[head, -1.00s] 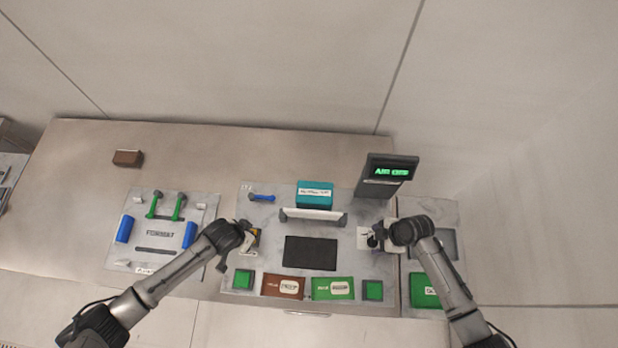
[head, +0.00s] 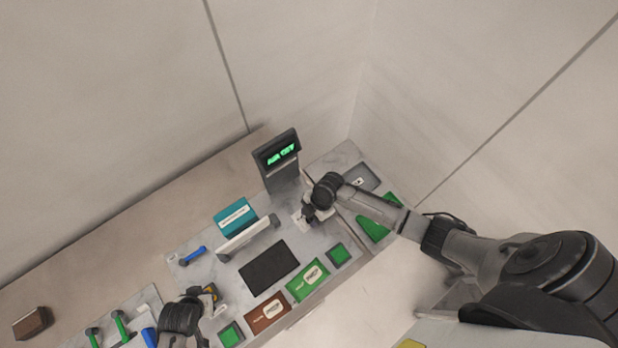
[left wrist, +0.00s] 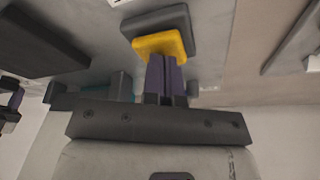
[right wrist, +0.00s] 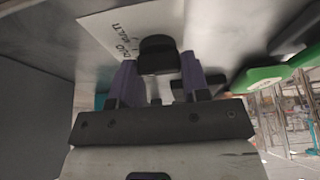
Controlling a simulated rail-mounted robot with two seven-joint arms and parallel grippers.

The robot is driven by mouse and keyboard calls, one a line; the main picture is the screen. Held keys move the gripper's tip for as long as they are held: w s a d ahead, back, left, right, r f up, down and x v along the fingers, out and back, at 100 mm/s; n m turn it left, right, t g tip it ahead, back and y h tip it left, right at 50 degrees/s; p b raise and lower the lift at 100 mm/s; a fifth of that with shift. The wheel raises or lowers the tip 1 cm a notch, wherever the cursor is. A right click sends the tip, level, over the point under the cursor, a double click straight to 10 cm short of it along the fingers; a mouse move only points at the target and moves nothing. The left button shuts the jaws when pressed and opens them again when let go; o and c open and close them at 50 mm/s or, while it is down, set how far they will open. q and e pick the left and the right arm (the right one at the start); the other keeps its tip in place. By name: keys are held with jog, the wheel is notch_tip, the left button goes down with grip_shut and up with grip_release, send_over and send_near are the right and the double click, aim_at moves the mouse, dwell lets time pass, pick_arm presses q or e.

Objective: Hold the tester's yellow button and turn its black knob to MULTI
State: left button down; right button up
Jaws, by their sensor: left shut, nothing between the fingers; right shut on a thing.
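The yellow button (left wrist: 160,46) sits on a dark base in the left wrist view. My left gripper (left wrist: 165,65) is shut with its fingertips at the button's face, apparently touching it. In the head view the button (head: 211,291) shows beside my left wrist. The black knob (right wrist: 157,53) stands between the purple fingers of my right gripper (right wrist: 158,74), which is shut on it. A white label (right wrist: 125,38) beside the knob carries the words DUO and MULTI. In the head view my right gripper (head: 309,214) hides the knob, and I cannot tell which word it points to.
A dark display (head: 278,158) with green text stands behind the tester. A black pad (head: 269,266), a teal box (head: 236,217) and a raised pale bar (head: 248,238) lie between the grippers. Green (head: 308,282) and brown (head: 268,312) labelled blocks line the front edge.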

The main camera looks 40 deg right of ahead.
pick_arm(q)
jog(key=shift+s+a+f, duration=0.2)
jog(key=shift+f, duration=0.2)
pick_arm(e)
jog(key=shift+f, duration=0.1)
jog(key=shift+c, duration=0.7)
jog(key=shift+m, duration=0.4)
jog(key=m+t, duration=0.1)
jog(key=m, duration=0.2)
jog(key=shift+s+m+t, duration=0.15)
jog(key=shift+m+t, duration=0.25)
pick_arm(q)
jog(key=shift+w+r, duration=0.1)
pick_arm(e)
jog(key=shift+a+m+t+h, duration=0.1)
jog(key=shift+m+t+h, duration=0.25)
jog(key=shift+m, duration=0.65)
jog(key=shift+a+m+t+h, duration=0.1)
jog(key=shift+m+t+h, duration=0.2)
jog(key=shift+m, duration=0.7)
pick_arm(q)
jog(key=shift+w, duration=0.1)
pick_arm(e)
jog(key=shift+m, duration=0.3)
